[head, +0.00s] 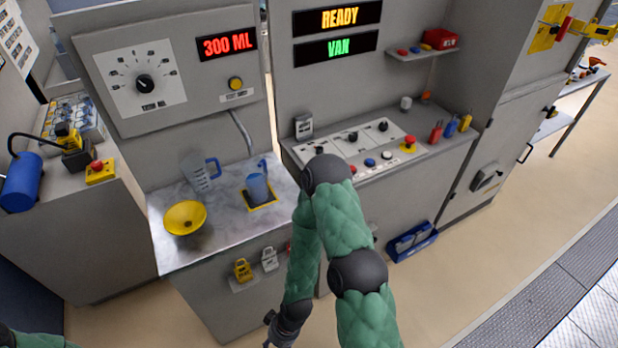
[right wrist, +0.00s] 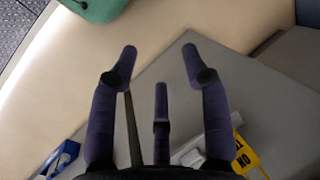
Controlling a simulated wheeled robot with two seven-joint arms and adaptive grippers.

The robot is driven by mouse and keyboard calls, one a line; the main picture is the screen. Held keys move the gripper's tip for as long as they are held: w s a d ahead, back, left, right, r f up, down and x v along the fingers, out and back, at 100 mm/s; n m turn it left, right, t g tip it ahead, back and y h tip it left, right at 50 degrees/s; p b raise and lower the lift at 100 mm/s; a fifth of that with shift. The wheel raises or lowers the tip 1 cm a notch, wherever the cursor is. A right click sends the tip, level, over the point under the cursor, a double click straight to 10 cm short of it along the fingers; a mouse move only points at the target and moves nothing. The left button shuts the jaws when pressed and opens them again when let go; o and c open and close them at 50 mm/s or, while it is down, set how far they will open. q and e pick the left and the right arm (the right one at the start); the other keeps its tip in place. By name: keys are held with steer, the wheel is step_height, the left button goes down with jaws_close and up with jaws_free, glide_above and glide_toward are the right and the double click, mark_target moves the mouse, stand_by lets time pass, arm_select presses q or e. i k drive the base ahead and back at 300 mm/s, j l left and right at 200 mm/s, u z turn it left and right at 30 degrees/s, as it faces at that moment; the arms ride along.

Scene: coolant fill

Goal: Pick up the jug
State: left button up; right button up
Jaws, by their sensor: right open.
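A clear jug with a blue handle (head: 200,174) stands upright on the metal counter (head: 225,228). A blue jug (head: 257,187) stands to its right on a yellow-edged square pad (head: 263,205), under a spout. I cannot tell which one the task means. My right gripper (head: 278,333) hangs low at the bottom edge of the head view, below the counter and apart from both jugs. In the right wrist view its fingers (right wrist: 160,75) are spread and empty, with no jug in sight. Only a bit of my left arm shows at bottom left; its gripper is out of view.
A yellow funnel (head: 185,217) lies at the counter's left. Yellow and white lockout tags (head: 243,270) hang on the cabinet front. A control console (head: 355,150) stands right of the counter.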

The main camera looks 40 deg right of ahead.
mark_target(254, 173)
steer(key=z, duration=0.7)
steer(key=l, duration=0.2)
